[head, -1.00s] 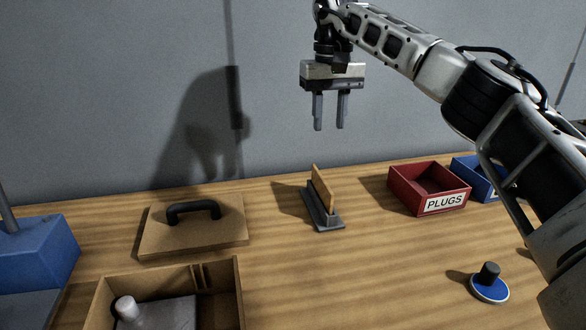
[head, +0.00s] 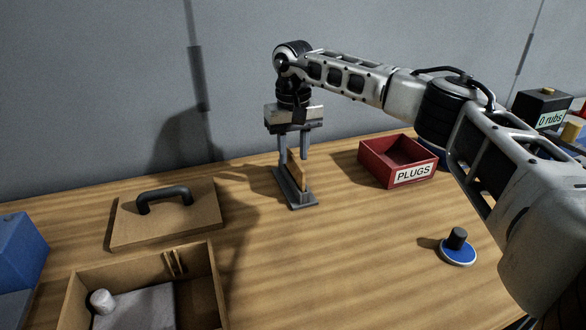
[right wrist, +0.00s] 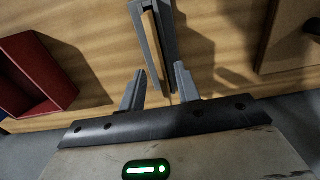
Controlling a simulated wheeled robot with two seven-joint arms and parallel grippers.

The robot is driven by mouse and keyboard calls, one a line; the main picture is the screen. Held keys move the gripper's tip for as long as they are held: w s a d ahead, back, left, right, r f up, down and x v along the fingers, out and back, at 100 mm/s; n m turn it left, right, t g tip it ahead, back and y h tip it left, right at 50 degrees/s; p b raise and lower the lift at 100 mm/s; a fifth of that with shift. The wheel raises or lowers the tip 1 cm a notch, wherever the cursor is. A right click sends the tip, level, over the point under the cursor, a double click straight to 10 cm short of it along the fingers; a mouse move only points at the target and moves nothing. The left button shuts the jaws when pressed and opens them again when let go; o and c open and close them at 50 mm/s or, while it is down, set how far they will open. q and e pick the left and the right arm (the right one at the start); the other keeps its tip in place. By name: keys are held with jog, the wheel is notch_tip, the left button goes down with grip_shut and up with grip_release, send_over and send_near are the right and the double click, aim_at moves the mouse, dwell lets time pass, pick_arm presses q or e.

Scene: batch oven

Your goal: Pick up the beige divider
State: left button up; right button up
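The beige divider (head: 299,173) stands upright on edge in a dark grey slotted stand (head: 297,193) on the table. In the right wrist view the divider (right wrist: 152,50) runs lengthwise beside a grey wall of the stand (right wrist: 158,25). My right gripper (head: 294,152) points down at the divider's upper part, its fingers apart. In the right wrist view the fingers (right wrist: 159,82) lie on either side of the divider's near end, with gaps showing. The divider is still in its stand. My left gripper is not in view.
A red PLUGS bin (head: 398,160) stands to the right. A blue disc with a black knob (head: 457,248) lies at front right. A wooden lid with a black handle (head: 190,222) and an open wooden box (head: 207,285) are on the left. The table's middle front is clear.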

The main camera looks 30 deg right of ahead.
aim_at(293, 170)
jog(key=shift+f, duration=1.35)
grip_shut()
jog(key=shift+r, duration=0.2)
